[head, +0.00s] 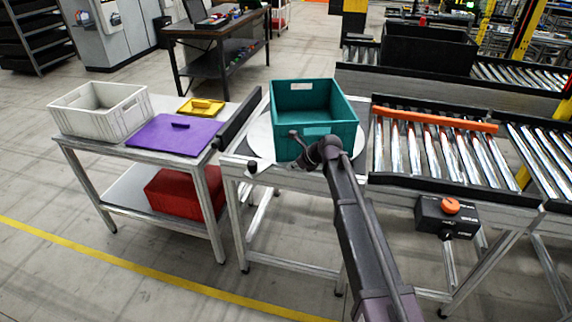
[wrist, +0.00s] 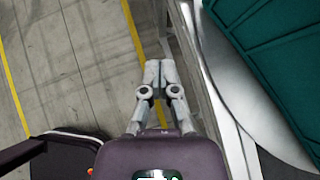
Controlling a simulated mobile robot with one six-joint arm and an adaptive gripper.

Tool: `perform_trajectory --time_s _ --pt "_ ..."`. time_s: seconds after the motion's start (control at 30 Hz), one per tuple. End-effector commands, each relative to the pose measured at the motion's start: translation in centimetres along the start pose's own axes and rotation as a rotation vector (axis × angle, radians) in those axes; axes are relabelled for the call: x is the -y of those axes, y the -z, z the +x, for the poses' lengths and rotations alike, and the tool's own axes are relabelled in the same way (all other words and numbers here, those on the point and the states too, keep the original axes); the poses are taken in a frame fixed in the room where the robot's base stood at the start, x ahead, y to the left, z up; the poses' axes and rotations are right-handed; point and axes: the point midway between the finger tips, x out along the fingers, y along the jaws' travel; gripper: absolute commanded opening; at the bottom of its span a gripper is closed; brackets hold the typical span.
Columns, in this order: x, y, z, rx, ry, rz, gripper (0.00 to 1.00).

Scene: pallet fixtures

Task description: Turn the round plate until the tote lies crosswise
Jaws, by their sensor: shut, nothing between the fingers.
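The teal tote (head: 340,136) stands upright on the round plate (head: 262,140), a pale disc on the metal stand. In the head view one end with a grip slot faces me, and the tote's length seems to run away from me. In the wrist view my gripper (wrist: 159,72) is shut and empty, over the floor beside the stand's edge. The plate's rim (wrist: 233,85) and the tote (wrist: 275,50) are to its right, with a gap. In the head view the fingers are not clear.
A roller conveyor (head: 440,150) with an orange bar (head: 435,119) adjoins on the right. A control box (head: 446,214) with an orange knob hangs below. The left table holds a grey crate (head: 103,122), a purple lid (head: 172,136) and a yellow lid (head: 201,107). A dark ball (head: 252,167) shows at the stand's front.

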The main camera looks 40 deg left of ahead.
Motion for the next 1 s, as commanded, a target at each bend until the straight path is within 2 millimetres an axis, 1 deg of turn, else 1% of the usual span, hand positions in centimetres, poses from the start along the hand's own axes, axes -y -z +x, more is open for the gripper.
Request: perform_trajectory --time_s 0.03,0.23,0.4,0.77,0.87,1.0 --pt "-0.1 -0.2 -0.8 0.000 0.000 0.001 0.00" --pt "-0.2 -0.1 -2.0 0.000 -0.001 0.001 0.00" --pt "-0.3 -0.1 -2.4 0.000 -0.001 0.000 0.00" --pt "-0.4 0.0 -2.4 0.000 0.000 0.001 0.00" --pt "-1.4 0.2 -2.2 -0.001 0.014 0.015 0.00" --pt "-4.0 0.4 -1.9 -0.002 0.055 0.056 0.00"
